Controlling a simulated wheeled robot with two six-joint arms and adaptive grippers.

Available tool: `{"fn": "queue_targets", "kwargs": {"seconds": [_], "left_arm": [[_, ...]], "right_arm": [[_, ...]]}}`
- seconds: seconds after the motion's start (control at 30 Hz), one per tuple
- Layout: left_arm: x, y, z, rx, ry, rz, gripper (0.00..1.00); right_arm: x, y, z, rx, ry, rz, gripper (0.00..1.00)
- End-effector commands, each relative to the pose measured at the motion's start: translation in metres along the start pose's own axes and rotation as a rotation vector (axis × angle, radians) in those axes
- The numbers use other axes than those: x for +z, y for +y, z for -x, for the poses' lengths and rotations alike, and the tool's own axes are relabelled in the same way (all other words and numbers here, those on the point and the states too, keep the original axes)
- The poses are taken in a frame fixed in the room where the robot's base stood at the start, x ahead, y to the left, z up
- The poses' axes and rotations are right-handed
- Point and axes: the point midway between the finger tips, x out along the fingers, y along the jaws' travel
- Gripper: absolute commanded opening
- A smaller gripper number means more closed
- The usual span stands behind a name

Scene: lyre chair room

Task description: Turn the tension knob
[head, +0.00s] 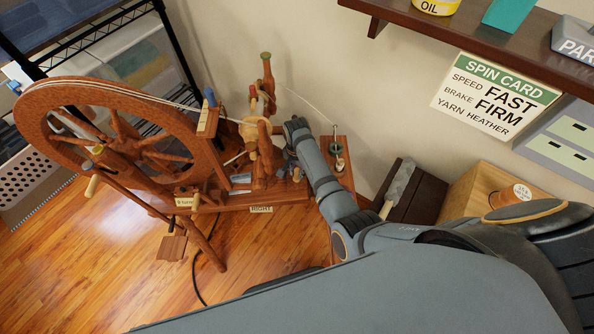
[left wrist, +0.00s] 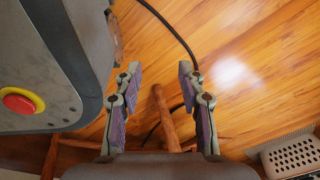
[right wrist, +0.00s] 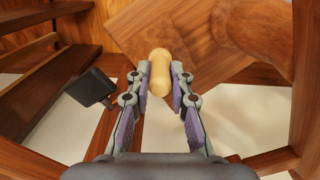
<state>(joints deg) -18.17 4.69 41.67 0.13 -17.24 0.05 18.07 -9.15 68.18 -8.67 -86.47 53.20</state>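The wooden spinning wheel (head: 150,98) stands left of centre in the head view, its large wheel at the left and its upright posts at the right. My right gripper (head: 297,130) is at the right end of the wheel, beside the posts. In the right wrist view a pale rounded wooden knob (right wrist: 160,70) sits between the fingertips of my right gripper (right wrist: 160,84), which is shut on it.
A "RIGHT" label (head: 261,209) lies by the wheel's base. The spin card (head: 495,95) on the wall reads FAST, FIRM, HEATHER. A shelf (head: 460,35) juts out above. A dark box (head: 422,192) stands right of my arm. A black cord (left wrist: 172,32) crosses the floor.

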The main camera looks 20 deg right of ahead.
Motion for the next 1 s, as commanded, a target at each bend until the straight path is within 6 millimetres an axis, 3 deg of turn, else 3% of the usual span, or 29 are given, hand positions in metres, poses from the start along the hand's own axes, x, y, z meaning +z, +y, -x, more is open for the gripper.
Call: {"fn": "queue_targets", "kwargs": {"seconds": [0.1, 0.47, 0.6, 1.0], "left_arm": [[0.0, 0.0, 0.0, 0.0, 0.0, 0.0, 0.4], [0.008, -0.001, 0.006, 0.0, -0.002, 0.0, 0.4], [0.025, -0.001, 0.013, 0.0, -0.011, -0.001, 0.4], [0.02, -0.003, 0.048, 0.0, -0.009, -0.001, 0.4]], "right_arm": [[0.0, 0.0, 0.0, 0.001, 0.0, 0.0, 0.0], [0.0, 0.001, 0.002, 0.002, 0.0, 0.042, 0.0], [0.0, 0.001, 0.004, 0.003, -0.001, 0.115, 0.0], [0.0, 0.001, 0.004, 0.003, -0.002, 0.445, 0.0]]}}
